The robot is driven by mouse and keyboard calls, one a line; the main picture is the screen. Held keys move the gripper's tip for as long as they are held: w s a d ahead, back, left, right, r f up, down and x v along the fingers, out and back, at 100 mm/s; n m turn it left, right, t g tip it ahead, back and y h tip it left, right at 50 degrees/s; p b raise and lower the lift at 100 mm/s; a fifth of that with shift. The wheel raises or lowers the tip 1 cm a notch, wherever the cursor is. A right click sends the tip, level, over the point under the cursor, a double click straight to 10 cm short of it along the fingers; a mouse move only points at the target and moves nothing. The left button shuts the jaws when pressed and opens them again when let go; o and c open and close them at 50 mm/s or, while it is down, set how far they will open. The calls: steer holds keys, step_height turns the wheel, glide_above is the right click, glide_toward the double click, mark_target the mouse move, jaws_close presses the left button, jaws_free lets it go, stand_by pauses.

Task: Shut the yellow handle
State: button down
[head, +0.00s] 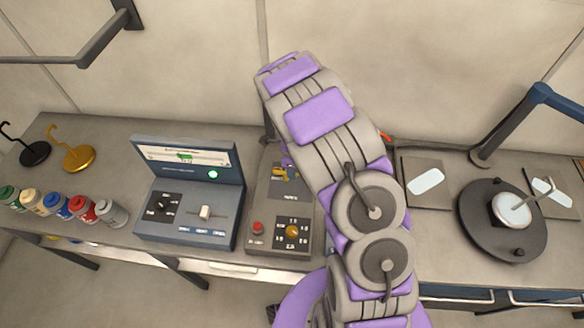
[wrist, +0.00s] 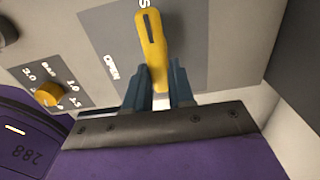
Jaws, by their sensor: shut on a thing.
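The yellow handle (wrist: 151,38) is a flat lever with a slot, on a grey panel. In the wrist view it points away from my gripper, toward the cut-off lettering starting with "S" at the top edge; the word "OPEN" is printed to its left. My gripper (wrist: 157,78) is shut on the near end of the yellow handle, one blue finger on each side. In the head view a small part of the yellow handle (head: 280,174) shows left of my arm, which hides much of the gripper.
The grey control box has a yellow knob (head: 292,231) and a red button (head: 257,228). An open-lidded blue-grey console (head: 186,238) stands to its left, then several cans and two hook stands. A dark round plate (head: 486,237) with a white-topped piece is on the right.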

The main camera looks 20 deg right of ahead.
steer(key=shift+w+r, duration=0.15)
steer(key=shift+w, duration=0.05)
steer(key=c, duration=1)
jaws_free()
steer(key=shift+s+a, duration=0.1)
steer(key=shift+o, duration=0.2)
step_height(320, 180, up, 17)
